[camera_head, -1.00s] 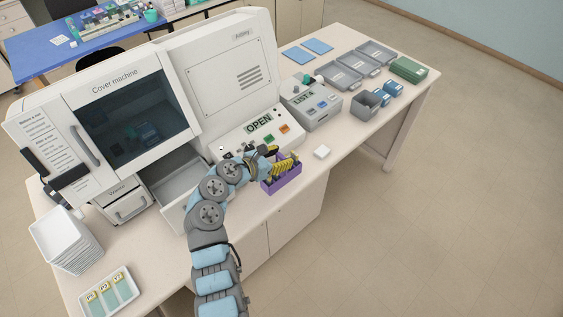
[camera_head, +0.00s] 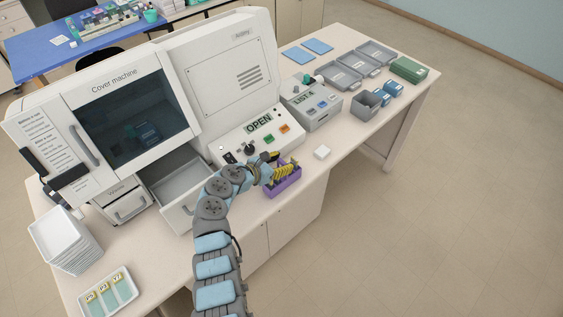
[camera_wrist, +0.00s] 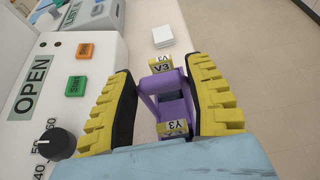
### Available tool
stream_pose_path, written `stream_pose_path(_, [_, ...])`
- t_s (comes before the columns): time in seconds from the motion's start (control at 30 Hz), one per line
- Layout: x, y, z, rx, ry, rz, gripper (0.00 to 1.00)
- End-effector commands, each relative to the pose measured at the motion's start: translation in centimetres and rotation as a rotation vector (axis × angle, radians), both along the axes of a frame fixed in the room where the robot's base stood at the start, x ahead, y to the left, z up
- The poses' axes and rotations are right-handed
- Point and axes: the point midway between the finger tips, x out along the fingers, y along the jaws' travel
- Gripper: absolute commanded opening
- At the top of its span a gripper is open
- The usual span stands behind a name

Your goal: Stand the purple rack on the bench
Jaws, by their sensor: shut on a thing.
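The purple rack (camera_head: 287,186) is at the bench's (camera_head: 322,172) front edge, just in front of the machine's OPEN panel, and looks upright. Whether its base touches the bench I cannot tell. My gripper (camera_head: 279,173) is over it. In the wrist view, my gripper's yellow ribbed fingers (camera_wrist: 166,105) are shut on the purple rack (camera_wrist: 177,85), one on each side. Slides with yellow labels marked V3 (camera_wrist: 161,64) and Y3 (camera_wrist: 174,128) stand in the rack. Its lower part is hidden in the wrist view.
A small white block (camera_head: 322,152) lies on the bench right of the rack. The cover machine (camera_head: 125,85) stands behind and left, with an open drawer (camera_head: 180,185). A LISTA device (camera_head: 312,104) stands further right. Bench around the white block is clear.

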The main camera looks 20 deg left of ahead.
Motion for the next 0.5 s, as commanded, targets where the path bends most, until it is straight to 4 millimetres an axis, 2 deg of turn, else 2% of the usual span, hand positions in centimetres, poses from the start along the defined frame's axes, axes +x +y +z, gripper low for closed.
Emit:
stream_pose_path(0.37, [0.06, 0.06, -0.12, 0.001, -0.003, 0.001, 0.13])
stream_pose_path(0.4, [0.05, 0.05, -0.17, 0.001, -0.003, 0.001, 0.60])
stream_pose_path(0.47, [0.05, 0.06, -0.15, 0.001, -0.003, 0.001, 0.77])
stream_pose_path(0.5, [0.04, 0.06, -0.16, 0.001, -0.002, 0.001, 0.79])
